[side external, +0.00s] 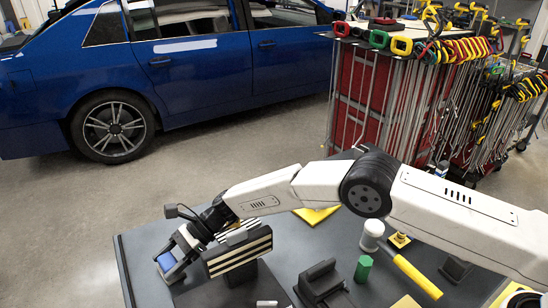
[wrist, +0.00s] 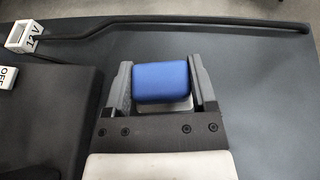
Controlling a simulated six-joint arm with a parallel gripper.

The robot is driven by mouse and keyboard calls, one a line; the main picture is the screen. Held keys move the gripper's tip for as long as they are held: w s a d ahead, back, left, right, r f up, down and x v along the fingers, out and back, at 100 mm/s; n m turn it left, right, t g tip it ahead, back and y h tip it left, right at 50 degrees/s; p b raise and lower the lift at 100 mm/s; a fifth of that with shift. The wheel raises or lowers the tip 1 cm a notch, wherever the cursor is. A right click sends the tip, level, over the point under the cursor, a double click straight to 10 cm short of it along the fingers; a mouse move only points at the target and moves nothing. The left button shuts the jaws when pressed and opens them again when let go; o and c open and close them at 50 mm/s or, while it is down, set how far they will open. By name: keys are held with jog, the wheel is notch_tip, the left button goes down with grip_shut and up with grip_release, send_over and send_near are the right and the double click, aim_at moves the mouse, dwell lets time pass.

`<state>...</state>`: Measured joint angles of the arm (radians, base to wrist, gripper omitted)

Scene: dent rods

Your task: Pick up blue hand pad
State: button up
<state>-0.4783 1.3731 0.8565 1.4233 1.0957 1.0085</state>
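The blue hand pad (wrist: 160,80) is a small rounded block with a pale grey underside. In the wrist view it sits between the two fingers of my gripper (wrist: 161,75), filling the gap with a finger against each side. In the side view the pad (side external: 168,263) shows between the fingers of my gripper (side external: 173,258) at the left part of the dark table. My gripper looks shut on the pad. I cannot tell whether the pad is clear of the tabletop.
A striped block (side external: 238,252) stands close by.

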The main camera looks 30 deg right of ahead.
aim_at(167, 261)
jog(key=c, duration=0.6)
jog(key=shift+r, duration=0.15)
jog(key=shift+r, duration=4.85)
